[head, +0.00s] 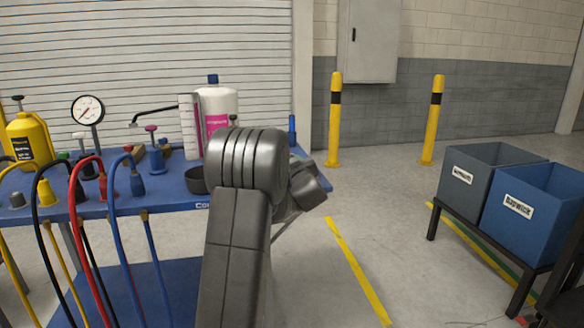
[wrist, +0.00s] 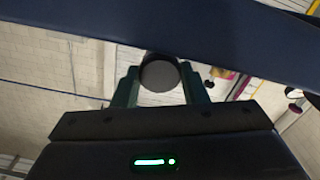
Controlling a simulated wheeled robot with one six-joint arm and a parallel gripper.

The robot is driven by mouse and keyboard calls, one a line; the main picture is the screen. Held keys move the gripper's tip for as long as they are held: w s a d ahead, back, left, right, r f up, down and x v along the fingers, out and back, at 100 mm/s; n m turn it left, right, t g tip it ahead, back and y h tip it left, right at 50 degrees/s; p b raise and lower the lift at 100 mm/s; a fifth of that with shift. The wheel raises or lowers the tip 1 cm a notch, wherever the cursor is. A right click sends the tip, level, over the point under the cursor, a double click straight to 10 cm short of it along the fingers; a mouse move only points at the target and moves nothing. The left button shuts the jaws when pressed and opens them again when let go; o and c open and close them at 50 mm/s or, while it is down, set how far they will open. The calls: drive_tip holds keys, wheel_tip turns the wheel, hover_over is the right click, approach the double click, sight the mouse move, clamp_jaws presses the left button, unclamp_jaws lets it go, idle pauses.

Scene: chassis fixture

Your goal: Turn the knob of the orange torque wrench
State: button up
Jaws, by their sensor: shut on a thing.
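In the wrist view my gripper (wrist: 161,84) has its two dark green fingers on either side of a round, dark grey knob (wrist: 160,73). The fingers are shut on it, with the knob's flat round face towards the camera. A dark blue beam (wrist: 90,28) crosses just beyond it and looks like the edge of the blue cart. No orange wrench body can be made out in either view. In the head view my own arm hides my gripper and whatever it holds.
The blue cart (head: 172,184) carries a yellow jug (head: 28,142), a pressure gauge (head: 88,110), a white bottle (head: 217,108) and a dark cup (head: 197,181). Several hoses hang from its front. Grey (head: 450,207) and blue (head: 527,224) bins stand at right.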

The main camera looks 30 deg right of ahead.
drive_tip(key=o, duration=1)
drive_tip(key=shift+c, duration=0.2)
drive_tip(key=shift+s, duration=0.1)
drive_tip(key=v, duration=1.3)
drive_tip(key=shift+s+a, duration=0.15)
drive_tip(key=shift+s, duration=0.1)
drive_tip(key=shift+w, duration=0.1)
